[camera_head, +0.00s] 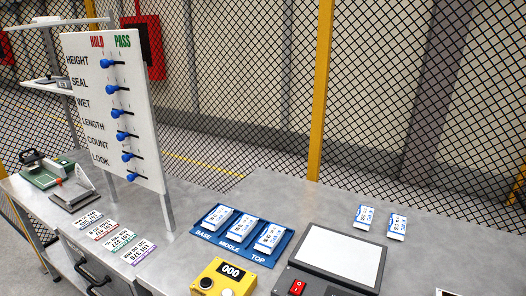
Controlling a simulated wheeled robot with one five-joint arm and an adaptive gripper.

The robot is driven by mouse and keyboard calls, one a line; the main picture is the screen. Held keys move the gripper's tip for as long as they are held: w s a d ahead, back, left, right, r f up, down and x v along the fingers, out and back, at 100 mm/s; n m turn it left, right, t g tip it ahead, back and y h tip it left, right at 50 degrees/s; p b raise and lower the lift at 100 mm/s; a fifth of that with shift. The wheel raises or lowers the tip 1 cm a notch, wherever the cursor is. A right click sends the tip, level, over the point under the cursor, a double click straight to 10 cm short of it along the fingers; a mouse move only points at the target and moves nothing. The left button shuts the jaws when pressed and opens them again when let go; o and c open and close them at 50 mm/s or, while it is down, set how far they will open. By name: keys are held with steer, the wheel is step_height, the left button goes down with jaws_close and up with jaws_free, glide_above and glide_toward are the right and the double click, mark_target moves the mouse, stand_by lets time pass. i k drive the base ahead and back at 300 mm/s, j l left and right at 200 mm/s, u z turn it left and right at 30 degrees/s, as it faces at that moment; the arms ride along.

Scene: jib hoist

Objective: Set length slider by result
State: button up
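A white upright board (112,110) stands on two posts on the bench at the left. It has HOLD in red and PASS in green at the top, and rows HEIGHT, SEAL, WET, LENGTH, COUNT and LOOK. Each row has a blue knob on a dark slot. The LENGTH knob (122,136) sits toward the left, HOLD side of its visible slot, with dark slot showing to its right. The other knobs sit similarly, including the HEIGHT knob (107,63) and the LOOK knob (131,178). My gripper is not in view.
A blue tray (276,262) marked BASE, MIDDLE, TOP holds three white packs. A scale-like device (338,256) has a red switch. Two loose packs (365,217) lie behind it. Several printed cards (120,241) lie before the board.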

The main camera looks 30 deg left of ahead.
mark_target(121, 136)
steer(key=u, duration=2.05)
